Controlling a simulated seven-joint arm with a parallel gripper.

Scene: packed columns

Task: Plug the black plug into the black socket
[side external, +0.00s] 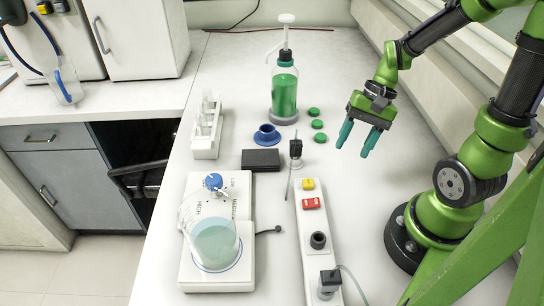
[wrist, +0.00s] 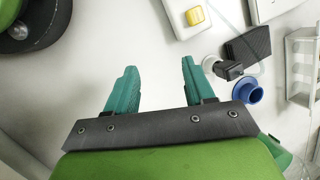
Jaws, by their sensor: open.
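A black plug (side external: 295,148) stands on the bench with a thin cable running from it toward the front. It also shows in the wrist view (wrist: 229,70), right of my fingers, beside a pale round piece. The black socket (side external: 318,240) is a round opening on the white power strip (side external: 305,222), in front of the plug. My gripper (side external: 357,141) is open and empty, above the bench to the right of the plug, with teal fingers pointing down. In the wrist view, my gripper (wrist: 158,66) shows bare bench between its fingers.
Another black plug (side external: 329,282) with a grey cable sits at the strip's near end. A black box (side external: 261,160), blue funnel-like piece (side external: 267,136), green bottle (side external: 284,92) and green caps (side external: 318,124) stand nearby. A stirrer (side external: 238,262) bearing a beaker is left of the strip.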

